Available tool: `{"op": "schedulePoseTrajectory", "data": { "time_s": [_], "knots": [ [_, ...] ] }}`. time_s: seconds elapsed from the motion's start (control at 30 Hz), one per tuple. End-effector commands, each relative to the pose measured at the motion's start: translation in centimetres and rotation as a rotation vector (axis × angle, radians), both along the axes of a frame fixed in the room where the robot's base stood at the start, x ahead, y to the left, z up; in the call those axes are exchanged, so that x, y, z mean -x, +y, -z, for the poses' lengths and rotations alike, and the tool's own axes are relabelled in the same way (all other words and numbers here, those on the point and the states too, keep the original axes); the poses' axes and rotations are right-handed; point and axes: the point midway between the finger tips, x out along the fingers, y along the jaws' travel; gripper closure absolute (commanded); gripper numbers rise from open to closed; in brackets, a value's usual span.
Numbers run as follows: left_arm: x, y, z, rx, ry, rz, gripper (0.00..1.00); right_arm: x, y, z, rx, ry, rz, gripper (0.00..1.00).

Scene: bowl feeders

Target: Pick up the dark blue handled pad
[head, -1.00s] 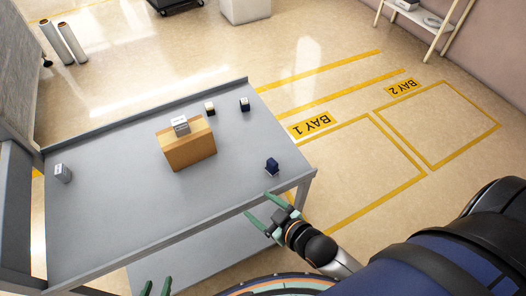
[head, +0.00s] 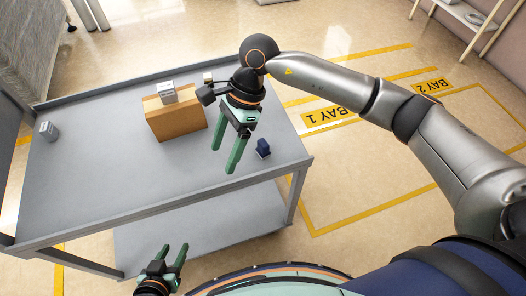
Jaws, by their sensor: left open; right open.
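The dark blue handled pad (head: 263,147) is a small dark blue block on the grey table, near its right front edge. My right gripper (head: 223,161) is open and empty, above the table and to the left of the pad in the picture, with its fingers pointing down. The gripper and the pad are apart. My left gripper (head: 174,247) is open and empty at the bottom of the picture, in front of the table and far from the pad.
A cardboard box (head: 176,121) with a small grey-white block (head: 168,92) on top stands on the grey table (head: 100,170). Another grey block (head: 48,131) is at the left. A small pale block (head: 208,78) is at the back. The front left tabletop is clear.

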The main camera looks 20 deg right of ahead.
Motion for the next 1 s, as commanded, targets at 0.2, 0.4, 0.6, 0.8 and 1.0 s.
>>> {"op": "schedulePoseTrajectory", "data": {
  "time_s": [0.2,0.4,0.6,0.8,1.0],
  "knots": [
    [-0.1,-0.4,0.6,0.005,-0.001,0.006,0.50,-5.1,-8.2,-1.1,0.363,-0.197,-0.069,0.22],
    [-0.1,-0.6,0.5,0.008,-0.003,0.010,0.50,-5.9,-10.0,-0.2,0.443,-0.223,-0.077,0.22],
    [-0.1,-0.6,0.5,0.008,-0.003,0.010,0.50,-5.8,-10.0,3.5,0.440,-0.222,-0.076,0.22],
    [0.0,-0.5,0.6,0.006,0.000,0.009,0.50,-5.9,-9.9,5.4,0.438,-0.224,-0.076,0.22],
    [0.1,-0.5,0.7,0.005,0.003,0.009,0.50,-6.0,-10.1,6.8,0.437,-0.223,-0.074,0.22]
  ]
}}
